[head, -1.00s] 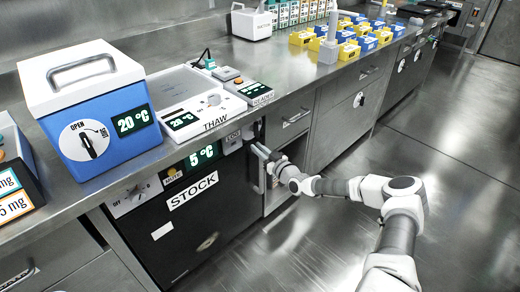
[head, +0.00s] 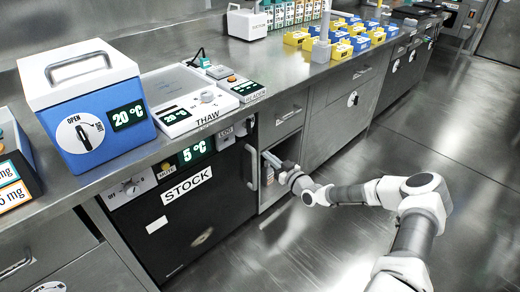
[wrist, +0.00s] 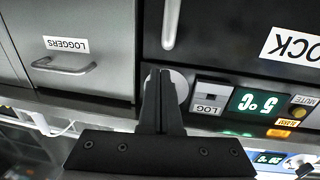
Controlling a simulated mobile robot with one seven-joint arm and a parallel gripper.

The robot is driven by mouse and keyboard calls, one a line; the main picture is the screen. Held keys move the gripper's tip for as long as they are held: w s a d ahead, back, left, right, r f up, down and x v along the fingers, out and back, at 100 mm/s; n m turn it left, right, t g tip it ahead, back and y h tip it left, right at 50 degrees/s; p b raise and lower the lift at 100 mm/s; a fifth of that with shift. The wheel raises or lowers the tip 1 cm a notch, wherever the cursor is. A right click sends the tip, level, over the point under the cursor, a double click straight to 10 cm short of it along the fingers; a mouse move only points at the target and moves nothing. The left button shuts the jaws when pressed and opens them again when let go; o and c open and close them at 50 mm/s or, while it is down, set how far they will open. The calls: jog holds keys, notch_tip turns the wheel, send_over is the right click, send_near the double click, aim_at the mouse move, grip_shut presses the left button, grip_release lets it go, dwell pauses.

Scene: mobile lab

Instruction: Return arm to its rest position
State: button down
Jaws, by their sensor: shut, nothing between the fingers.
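My gripper (head: 270,157) is in front of the cabinets, just right of the handle (head: 251,167) of the black STOCK unit (head: 215,215). Its fingers (wrist: 160,74) are together and empty in the wrist view. The STOCK door looks shut and its display (head: 195,151) reads 5 °C. The wrist view is upside down. It shows the STOCK handle (wrist: 171,22) apart from the fingertips, and the LOG panel (wrist: 210,96) to their right. My arm reaches in from the lower right, bent at the elbow.
The LOGGERS drawer (wrist: 65,85) is beside the STOCK unit. On the counter stand a blue box (head: 92,110), the THAW device (head: 190,100) and yellow and blue racks (head: 340,48). The floor (head: 430,135) to the right is open.

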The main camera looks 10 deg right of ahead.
jog(key=s+d+r+g+h, duration=0.2)
jog(key=s+r+g+h, duration=0.25)
jog(key=s+r, duration=0.6)
jog(key=s+d+r+g+h, duration=0.2)
jog(key=s+r+g+h, duration=0.25)
jog(key=s+r, duration=0.65)
jog(key=s+a+r+m+g+y, duration=0.1)
jog(key=s+a+r+m, duration=0.4)
jog(key=s, duration=0.6)
jog(key=s+a+r, duration=0.3)
jog(key=s+r, duration=0.4)
jog(key=s, duration=0.3)
notch_tip(320, 180, up, 22)
jog(key=p, duration=2.3)
jog(key=shift+g, duration=0.3)
